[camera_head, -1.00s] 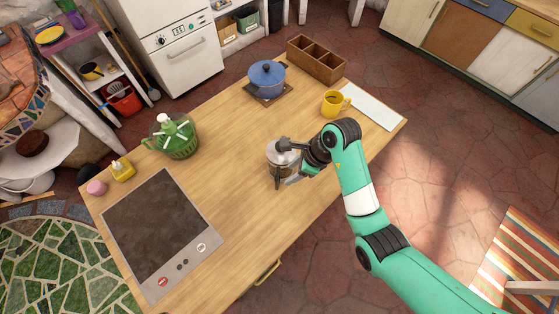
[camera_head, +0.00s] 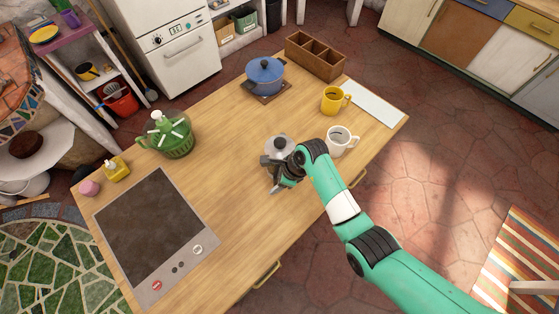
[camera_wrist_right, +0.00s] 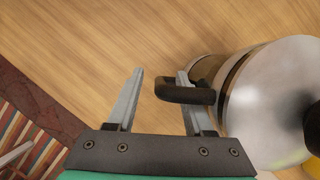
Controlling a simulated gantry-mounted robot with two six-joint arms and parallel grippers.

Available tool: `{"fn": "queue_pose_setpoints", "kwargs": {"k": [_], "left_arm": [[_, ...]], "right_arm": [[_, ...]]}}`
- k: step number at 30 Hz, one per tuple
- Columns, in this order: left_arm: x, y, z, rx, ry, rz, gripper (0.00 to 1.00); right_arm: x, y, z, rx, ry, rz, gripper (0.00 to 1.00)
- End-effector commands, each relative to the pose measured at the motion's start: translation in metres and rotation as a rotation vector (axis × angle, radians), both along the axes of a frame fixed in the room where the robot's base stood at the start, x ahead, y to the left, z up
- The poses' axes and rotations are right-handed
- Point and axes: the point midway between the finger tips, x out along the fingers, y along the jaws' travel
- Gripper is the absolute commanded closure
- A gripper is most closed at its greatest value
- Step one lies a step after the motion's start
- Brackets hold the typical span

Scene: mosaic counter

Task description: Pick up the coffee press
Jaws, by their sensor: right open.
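The coffee press (camera_head: 278,145) stands upright on the wooden counter, with a silver lid and a dark knob. In the head view my right gripper (camera_head: 271,177) is at its near side and hides much of its body. The right wrist view shows the press (camera_wrist_right: 270,95) large at the right. Its dark handle (camera_wrist_right: 172,95) sticks out to the left and crosses over one finger, its end lying between the two fingers. My right gripper (camera_wrist_right: 160,73) is open, its fingers apart. My left gripper is not in view.
A white mug (camera_head: 340,140) and a yellow mug (camera_head: 332,101) stand right of the press. A cooktop (camera_head: 155,235) lies left. The counter between is clear.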

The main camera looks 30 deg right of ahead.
Motion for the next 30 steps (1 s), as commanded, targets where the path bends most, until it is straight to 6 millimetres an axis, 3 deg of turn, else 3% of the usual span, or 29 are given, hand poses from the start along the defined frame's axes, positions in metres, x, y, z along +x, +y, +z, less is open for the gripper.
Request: {"fn": "queue_pose_setpoints", "kwargs": {"k": [3,12,30], "left_arm": [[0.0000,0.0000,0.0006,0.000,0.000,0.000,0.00],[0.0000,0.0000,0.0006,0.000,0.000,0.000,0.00],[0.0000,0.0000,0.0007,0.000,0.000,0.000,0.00]], "right_arm": [[0.0002,0.0000,0.0010,0.000,0.000,0.000,0.50],[0.0000,0.0000,0.0012,0.001,-0.001,0.000,1.00],[0.0000,0.0000,0.0014,0.001,-0.001,0.001,1.00]]}}
